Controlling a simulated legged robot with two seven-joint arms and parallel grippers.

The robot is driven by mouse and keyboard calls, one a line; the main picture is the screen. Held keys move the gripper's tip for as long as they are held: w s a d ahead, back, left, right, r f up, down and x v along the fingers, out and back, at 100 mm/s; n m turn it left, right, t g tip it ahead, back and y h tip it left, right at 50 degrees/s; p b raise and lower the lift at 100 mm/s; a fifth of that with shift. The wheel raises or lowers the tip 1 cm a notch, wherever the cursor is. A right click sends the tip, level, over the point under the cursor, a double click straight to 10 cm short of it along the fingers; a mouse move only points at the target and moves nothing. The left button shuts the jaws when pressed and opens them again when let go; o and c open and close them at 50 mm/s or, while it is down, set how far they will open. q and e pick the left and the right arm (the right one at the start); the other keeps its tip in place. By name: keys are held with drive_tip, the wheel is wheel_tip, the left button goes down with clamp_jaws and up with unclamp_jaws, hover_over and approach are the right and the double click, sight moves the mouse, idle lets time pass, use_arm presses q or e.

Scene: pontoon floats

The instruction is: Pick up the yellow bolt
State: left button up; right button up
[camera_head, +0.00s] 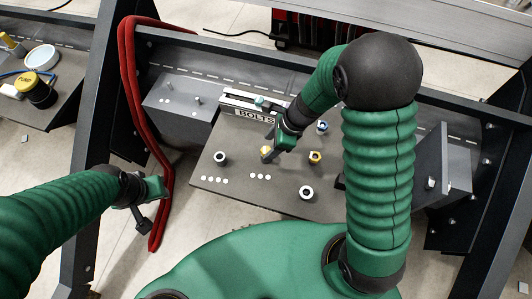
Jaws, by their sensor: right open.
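A small yellow piece, seemingly the yellow bolt (265,151), is on the dark board marked BOLTS (240,181), right at the fingertips of my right gripper (272,147). That gripper points down at it and is open; its fingers partly cover the bolt, and I cannot tell whether they touch it. A second yellow piece with a pale centre (315,158) sits on the board to the right. My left gripper (151,207) hangs at the left, away from the board; its jaw opening is unclear.
The board also holds a blue piece (322,127) and two black-and-white round pieces (220,158) (306,192). A red hose (146,125) hangs over the dark frame at left. A side table (52,113) with a white bowl (42,57) stands far left.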

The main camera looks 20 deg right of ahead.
sight(266, 150)
drive_tip(key=x, duration=0.3)
drive_tip(key=shift+w+f, duration=0.1)
drive_tip(key=shift+f, duration=0.05)
drive_tip(key=c, duration=0.3)
clamp_jaws()
idle(0.9)
